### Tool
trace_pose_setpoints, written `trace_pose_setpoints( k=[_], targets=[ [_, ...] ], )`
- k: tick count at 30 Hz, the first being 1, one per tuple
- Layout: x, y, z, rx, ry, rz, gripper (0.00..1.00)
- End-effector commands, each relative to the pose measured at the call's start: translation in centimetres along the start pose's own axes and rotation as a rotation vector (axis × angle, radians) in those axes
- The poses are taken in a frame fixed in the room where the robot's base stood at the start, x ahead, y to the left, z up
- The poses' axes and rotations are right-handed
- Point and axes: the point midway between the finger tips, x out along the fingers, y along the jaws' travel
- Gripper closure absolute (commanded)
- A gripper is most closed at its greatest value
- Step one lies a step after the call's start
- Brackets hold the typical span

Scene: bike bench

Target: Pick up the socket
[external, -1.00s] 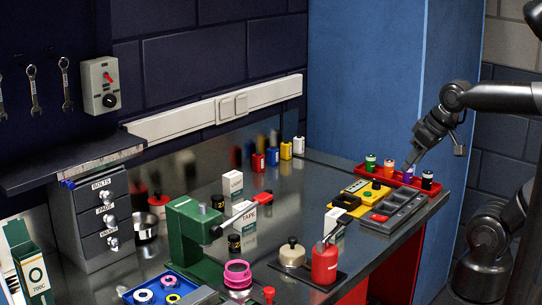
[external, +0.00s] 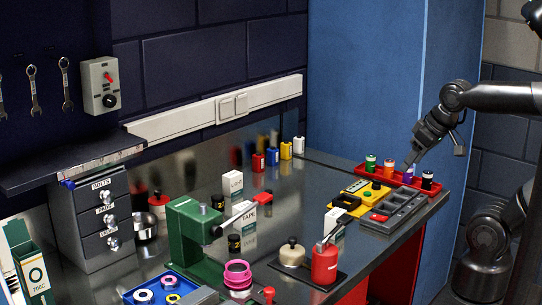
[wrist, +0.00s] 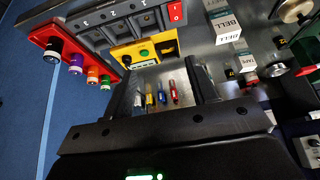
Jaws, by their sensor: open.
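A red tray (external: 362,172) at the right end of the bench holds a row of short, socket-like cylinders: green (external: 370,163), orange (external: 389,168), purple (external: 408,176) and black (external: 427,181). Which one is the task's socket I cannot tell. In the wrist view the same row runs along the upper left: black (wrist: 54,48), purple (wrist: 76,63), orange (wrist: 92,75) and green (wrist: 105,82). My gripper (external: 411,164) is over the tray near the purple cylinder in the external view. In the wrist view my gripper (wrist: 162,88) is open, with no object held.
A grey compartment tray (external: 395,212) and a yellow block (external: 378,190) lie close beside the red tray. Small coloured bottles (external: 272,156) stand at the back. A red can (external: 325,264), a green vise-like tool (external: 187,240) and boxes (external: 249,226) stand further left.

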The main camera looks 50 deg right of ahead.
Motion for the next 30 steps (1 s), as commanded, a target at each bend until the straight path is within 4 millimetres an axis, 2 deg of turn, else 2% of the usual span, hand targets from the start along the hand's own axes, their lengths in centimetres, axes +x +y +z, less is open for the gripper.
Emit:
trace_pose_setpoints(
  k=[8, 11, 14, 23, 30],
  targets=[
    [-0.1, -0.2, -0.6, -0.002, -0.006, -0.005, 0.47],
    [-0.1, -0.9, -2.1, -0.008, -0.027, -0.017, 0.47],
    [0.0, -2.1, -4.6, -0.016, -0.060, -0.034, 0.47],
    [1.7, -7.6, -12.3, -0.044, -0.174, -0.077, 0.47],
    [4.7, -13.6, -17.3, -0.071, -0.263, -0.091, 0.47]
  ],
)
